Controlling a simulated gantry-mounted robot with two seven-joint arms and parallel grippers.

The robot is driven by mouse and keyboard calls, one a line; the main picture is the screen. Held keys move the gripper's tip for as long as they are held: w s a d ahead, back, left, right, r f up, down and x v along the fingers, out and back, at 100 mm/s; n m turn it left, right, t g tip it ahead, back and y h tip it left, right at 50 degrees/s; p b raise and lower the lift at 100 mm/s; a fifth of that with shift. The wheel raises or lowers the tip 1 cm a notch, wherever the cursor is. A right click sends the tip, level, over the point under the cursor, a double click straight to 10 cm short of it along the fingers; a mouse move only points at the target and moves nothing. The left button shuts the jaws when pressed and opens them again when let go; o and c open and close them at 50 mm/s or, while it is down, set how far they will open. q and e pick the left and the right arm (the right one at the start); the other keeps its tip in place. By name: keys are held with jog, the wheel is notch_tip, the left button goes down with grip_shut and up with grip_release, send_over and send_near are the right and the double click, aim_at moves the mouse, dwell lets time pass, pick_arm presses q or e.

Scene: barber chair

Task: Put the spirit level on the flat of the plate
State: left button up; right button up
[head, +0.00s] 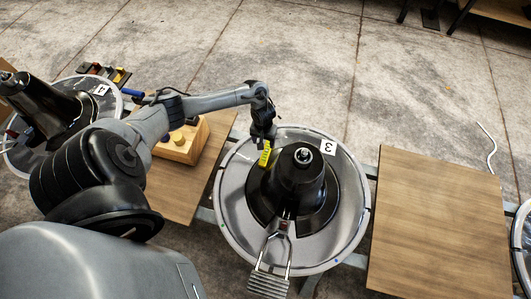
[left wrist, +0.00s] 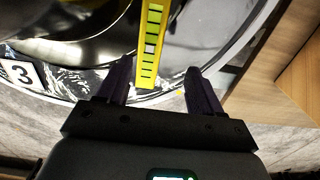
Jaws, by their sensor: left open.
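The yellow spirit level (head: 265,154) is over the left back part of the round silver plate (head: 340,225) marked 3, beside the black cone at its middle. It looks to be lying on the plate, but I cannot tell if it touches fully flat. My left gripper (head: 264,136) is right at the level's back end. In the left wrist view, the level (left wrist: 151,35) reaches in between the two open fingers (left wrist: 159,66), with a gap on both sides. The plate (left wrist: 222,45) shows beneath it. My right gripper is not in view.
A wooden block with yellow knobs (head: 182,145) is at left. Another plate marked 4 (head: 22,150) is farther left.

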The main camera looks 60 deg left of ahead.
aim_at(267, 150)
pick_arm(q)
jog(key=shift+w+d+f+b, duration=0.1)
jog(key=shift+f+b, duration=0.05)
jog(key=shift+f, duration=0.35)
jog(key=shift+w+d+f+b, duration=0.1)
jog(key=shift+f+b, duration=0.05)
jog(key=shift+f, duration=0.3)
jog(key=shift+w+d+f, duration=0.15)
jog(key=shift+f, duration=0.3)
jog(key=shift+f+b, duration=0.4)
jog(key=shift+b, duration=0.2)
jog(key=f+b, duration=0.1)
jog(key=f, duration=0.1)
jog(key=f+b, duration=0.2)
jog(key=shift+d+f+b, duration=0.1)
jog(key=shift+d+b, duration=0.2)
jog(key=shift+d, duration=0.1)
jog(key=shift+a, duration=0.1)
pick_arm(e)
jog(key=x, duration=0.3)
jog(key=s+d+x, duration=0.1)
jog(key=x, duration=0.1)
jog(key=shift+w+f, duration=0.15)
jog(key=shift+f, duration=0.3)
pick_arm(q)
grip_shut()
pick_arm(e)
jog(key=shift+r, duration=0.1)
